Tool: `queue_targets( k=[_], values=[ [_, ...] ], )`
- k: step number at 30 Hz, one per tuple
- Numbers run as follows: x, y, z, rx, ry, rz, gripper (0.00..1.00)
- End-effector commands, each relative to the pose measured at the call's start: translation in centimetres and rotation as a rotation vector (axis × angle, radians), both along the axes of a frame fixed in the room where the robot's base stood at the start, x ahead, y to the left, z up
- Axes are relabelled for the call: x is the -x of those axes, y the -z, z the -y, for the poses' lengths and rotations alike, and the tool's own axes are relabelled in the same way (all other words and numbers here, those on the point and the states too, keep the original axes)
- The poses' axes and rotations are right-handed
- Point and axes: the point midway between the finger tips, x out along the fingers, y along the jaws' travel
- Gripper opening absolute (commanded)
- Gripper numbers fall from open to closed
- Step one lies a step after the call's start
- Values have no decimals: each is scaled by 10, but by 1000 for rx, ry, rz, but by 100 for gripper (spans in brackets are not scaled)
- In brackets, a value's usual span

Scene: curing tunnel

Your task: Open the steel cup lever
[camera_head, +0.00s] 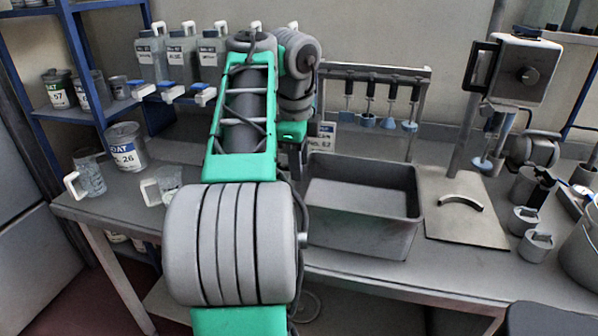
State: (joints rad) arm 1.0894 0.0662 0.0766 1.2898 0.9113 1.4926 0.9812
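My arm reaches away from me over the bench, in green and grey, and fills the middle of the view. My gripper is not visible; the far end of the arm is hidden behind its own links. Small grey metal cups stand at the right of the bench, including one open cup (523,187) and a lidded one (523,220) with a raised handle. A dark upright handle (541,187) stands beside the open cup. I cannot tell which of these is the steel cup lever, or whether any lever is open.
A grey bin (362,240) stands right of my arm. A board with a curved handle (460,203) lies beside it, below a boxy mixer head (524,72). A rack of stirrers (372,70) stands behind. Jugs and a labelled tin (125,150) are at left. A bucket (583,250) is at far right.

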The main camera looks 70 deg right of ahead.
Motion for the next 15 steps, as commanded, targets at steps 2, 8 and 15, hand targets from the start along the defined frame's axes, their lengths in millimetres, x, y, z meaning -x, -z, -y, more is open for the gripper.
queue_targets(
  k=[2, 8, 15],
  values=[
    [0, -2, 0, 1, 0, 0, 39],
    [0, -2, 0, 0, -1, 0, 30],
    [0, -2, 0, 0, -1, 0, 10]
  ],
)
